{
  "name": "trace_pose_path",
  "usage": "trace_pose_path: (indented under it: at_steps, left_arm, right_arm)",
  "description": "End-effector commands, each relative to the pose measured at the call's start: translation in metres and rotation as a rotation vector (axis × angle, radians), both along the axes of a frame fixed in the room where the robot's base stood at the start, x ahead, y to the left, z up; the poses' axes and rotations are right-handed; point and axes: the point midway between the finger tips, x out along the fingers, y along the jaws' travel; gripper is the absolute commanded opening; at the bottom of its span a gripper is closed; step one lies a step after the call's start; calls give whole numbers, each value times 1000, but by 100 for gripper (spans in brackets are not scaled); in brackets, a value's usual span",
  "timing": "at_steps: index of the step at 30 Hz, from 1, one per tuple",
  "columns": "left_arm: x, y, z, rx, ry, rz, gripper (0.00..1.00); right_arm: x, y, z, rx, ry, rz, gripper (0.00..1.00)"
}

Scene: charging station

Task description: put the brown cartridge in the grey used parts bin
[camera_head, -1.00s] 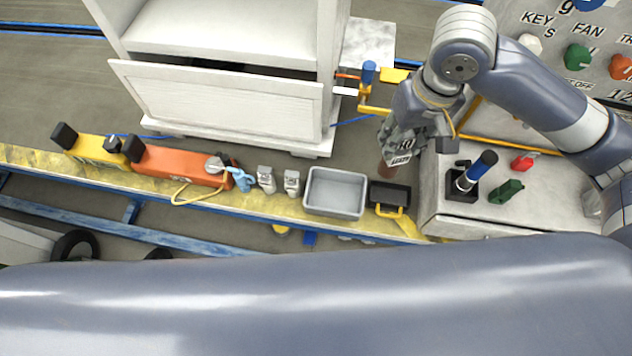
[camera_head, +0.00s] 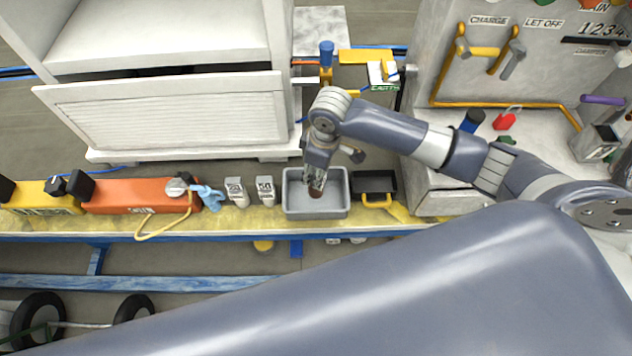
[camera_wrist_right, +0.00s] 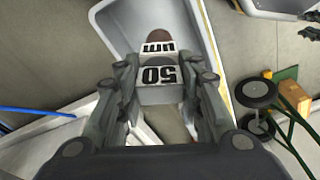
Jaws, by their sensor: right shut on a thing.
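The brown cartridge (camera_head: 316,192) is in my right gripper (camera_head: 317,178), its brown end pointing down over the grey used parts bin (camera_head: 300,212). In the right wrist view the fingers (camera_wrist_right: 160,88) are shut on the cartridge's labelled body (camera_wrist_right: 158,75), with "50" on its label, and its brown end shows beyond. The light grey bin wall (camera_wrist_right: 113,28) lies around and behind that end. The bin stands on the yellow bench and its visible floor is bare. I cannot tell how far the cartridge is above the floor. My left gripper is not in view.
A black tray (camera_head: 374,182) with a yellow handle sits right of the bin. Two small grey-white labelled parts (camera_head: 235,192) and an orange unit (camera_head: 130,196) stand to its left on the yellow bench (camera_head: 215,222). A white cabinet (camera_head: 180,112) stands behind.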

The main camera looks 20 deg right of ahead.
Motion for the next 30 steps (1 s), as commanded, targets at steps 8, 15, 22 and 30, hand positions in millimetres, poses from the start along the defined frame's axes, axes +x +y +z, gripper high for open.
trace_pose_path:
  at_steps: [8,15,22,30]
  left_arm:
    - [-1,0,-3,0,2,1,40]
    - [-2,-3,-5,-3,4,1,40]
    - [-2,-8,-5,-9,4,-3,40]
    - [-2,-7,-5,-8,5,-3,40]
  right_arm:
    - [0,1,-27,0,0,0,0]
    - [0,0,-44,1,-2,0,0]
    - [0,0,-46,1,-1,-1,0]
    - [0,0,-47,1,-2,-1,54]
